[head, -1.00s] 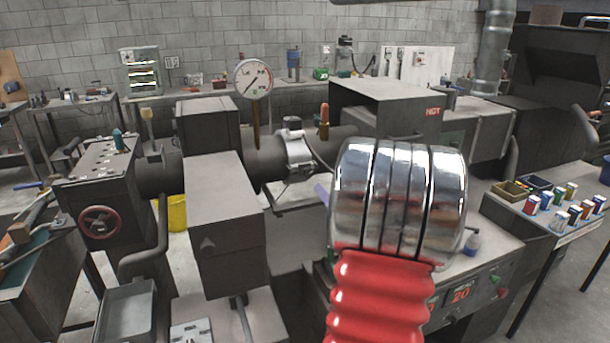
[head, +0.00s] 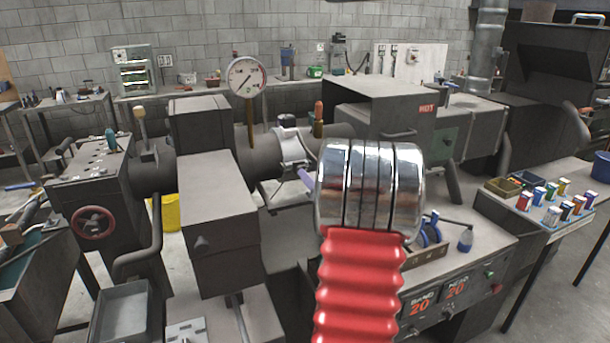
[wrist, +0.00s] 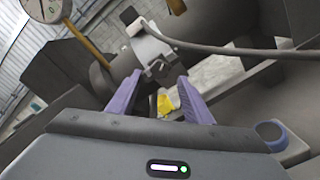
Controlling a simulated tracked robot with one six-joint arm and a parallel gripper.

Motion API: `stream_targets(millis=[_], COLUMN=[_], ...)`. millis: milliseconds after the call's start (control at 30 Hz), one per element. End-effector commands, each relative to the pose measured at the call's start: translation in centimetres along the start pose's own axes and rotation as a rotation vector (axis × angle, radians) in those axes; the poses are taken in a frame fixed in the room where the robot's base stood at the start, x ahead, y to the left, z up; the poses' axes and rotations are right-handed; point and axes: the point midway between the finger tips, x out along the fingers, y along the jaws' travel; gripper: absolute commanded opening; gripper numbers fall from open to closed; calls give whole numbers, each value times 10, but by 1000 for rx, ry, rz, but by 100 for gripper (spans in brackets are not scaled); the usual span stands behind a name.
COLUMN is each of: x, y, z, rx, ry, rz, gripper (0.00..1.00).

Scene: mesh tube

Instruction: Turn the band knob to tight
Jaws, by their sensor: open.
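A pale metal band (head: 293,150) wraps the dark tube in the middle of the head view, with a dark knob-like cap (head: 287,121) on top. The band also shows in the wrist view (wrist: 148,46), with a small lug facing me. My gripper (wrist: 158,86) is open, its two purple fingers spread and empty. The lug lies beyond and between the fingertips, and I cannot tell whether they touch it. In the head view one purple finger (head: 306,180) shows near the band's lower right; my arm hides the rest. No tight marking is readable.
A console front carries a BAND display (head: 420,306) and a second display (head: 456,288), both reading 20, with small knobs below. A dial gauge (head: 246,77) stands left of the band. A cable (wrist: 220,48) crosses near the band. A box marked HOT (head: 380,108) stands behind my arm.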

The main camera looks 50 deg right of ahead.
Motion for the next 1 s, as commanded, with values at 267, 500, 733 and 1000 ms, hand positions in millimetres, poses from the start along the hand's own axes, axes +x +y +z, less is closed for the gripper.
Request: stream_targets(millis=[267,500,733,1000], x=[41,55,56,55], y=[0,0,0,0], z=[-1,0,1,1], rx=[0,0,0,0], ry=[1,-1,-1,-1], rz=[2,0,0,-1], gripper=[46,46,46,28])
